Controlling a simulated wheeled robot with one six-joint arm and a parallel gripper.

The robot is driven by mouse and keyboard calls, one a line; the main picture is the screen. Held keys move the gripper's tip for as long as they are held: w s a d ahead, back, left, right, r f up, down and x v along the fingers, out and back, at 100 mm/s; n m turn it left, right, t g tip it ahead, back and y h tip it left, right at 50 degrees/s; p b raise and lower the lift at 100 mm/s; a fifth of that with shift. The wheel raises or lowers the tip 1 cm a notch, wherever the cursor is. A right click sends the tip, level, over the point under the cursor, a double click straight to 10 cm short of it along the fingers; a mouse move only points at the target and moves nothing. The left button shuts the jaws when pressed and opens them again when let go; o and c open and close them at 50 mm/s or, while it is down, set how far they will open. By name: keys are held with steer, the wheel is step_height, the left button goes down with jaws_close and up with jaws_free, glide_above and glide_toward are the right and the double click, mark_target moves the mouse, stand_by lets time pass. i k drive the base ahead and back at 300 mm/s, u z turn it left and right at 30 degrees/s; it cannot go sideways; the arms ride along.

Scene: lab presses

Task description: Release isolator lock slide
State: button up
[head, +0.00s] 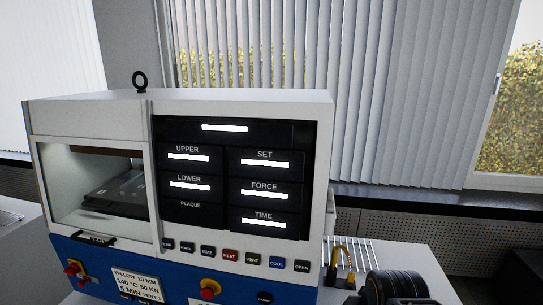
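A lab press with a white upper housing (235,103) and a blue lower front (180,285) fills the left and middle of the head view. A red control on a yellow base (74,268) sits at the lower left of the blue front. A second red control on yellow (209,289) sits lower middle, near the bottom edge of the picture. Either could be the isolator; I cannot tell which. No lock slide can be made out at this size.
The press has a window with a dark handle (95,240), a black display panel (225,177) and a row of buttons (230,255).

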mark_target(81, 284)
steer(key=k, duration=0.9)
steer(key=u, duration=1.1)
steer(key=i, duration=0.9)
steer(key=u, duration=1.5)
steer(key=i, duration=0.75)
steer(key=u, duration=0.7)
steer(key=i, duration=0.8)
steer(key=z, duration=0.2)
